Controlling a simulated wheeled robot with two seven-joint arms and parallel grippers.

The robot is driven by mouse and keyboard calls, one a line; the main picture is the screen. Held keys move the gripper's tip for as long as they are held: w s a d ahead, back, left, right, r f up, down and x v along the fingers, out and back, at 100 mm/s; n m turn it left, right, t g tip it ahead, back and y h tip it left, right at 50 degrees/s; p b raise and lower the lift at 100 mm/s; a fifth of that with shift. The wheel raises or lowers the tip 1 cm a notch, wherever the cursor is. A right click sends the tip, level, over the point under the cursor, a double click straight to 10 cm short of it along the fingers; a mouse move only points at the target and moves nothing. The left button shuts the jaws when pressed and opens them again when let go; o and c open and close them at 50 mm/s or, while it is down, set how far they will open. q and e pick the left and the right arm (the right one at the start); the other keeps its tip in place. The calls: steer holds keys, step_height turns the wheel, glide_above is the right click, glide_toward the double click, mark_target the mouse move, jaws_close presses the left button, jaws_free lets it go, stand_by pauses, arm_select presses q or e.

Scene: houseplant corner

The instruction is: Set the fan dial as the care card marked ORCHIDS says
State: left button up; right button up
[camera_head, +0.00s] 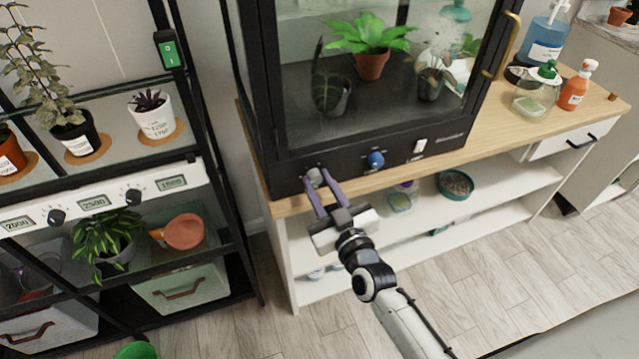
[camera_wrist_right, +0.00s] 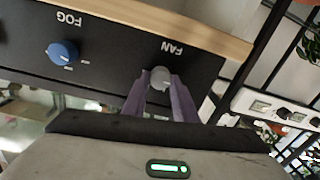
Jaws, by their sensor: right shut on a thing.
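The fan dial (camera_wrist_right: 159,78) is a grey knob under the word FAN on the black panel below the glass cabinet. In the head view it shows (camera_head: 313,176) at the left end of that panel. My right gripper (camera_head: 318,186) has its purple fingers on either side of the knob and is shut on it. The fingers also show in the wrist view (camera_wrist_right: 160,92). The dial's exact setting is too small to tell. No care card marked ORCHIDS can be read in these views. My left gripper is not in view.
A blue FOG dial (camera_head: 376,159) and a white LAMP switch (camera_head: 420,145) sit to the right on the panel. The glass cabinet (camera_head: 262,75) holds several potted plants. A black shelf rack (camera_head: 205,120) with dials and displays stands close on the left.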

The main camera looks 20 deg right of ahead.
steer(key=m, duration=0.5)
steer(key=shift+m, duration=0.3)
steer(key=m, duration=0.6)
steer(key=shift+f, duration=0.1)
stand_by(0.4)
steer(key=o, duration=1)
steer(key=shift+o, duration=0.2)
steer(key=s, duration=1)
steer(key=shift+s+d+f, duration=0.15)
steer(key=shift+d+f, duration=0.05)
steer(key=shift+d, duration=0.15)
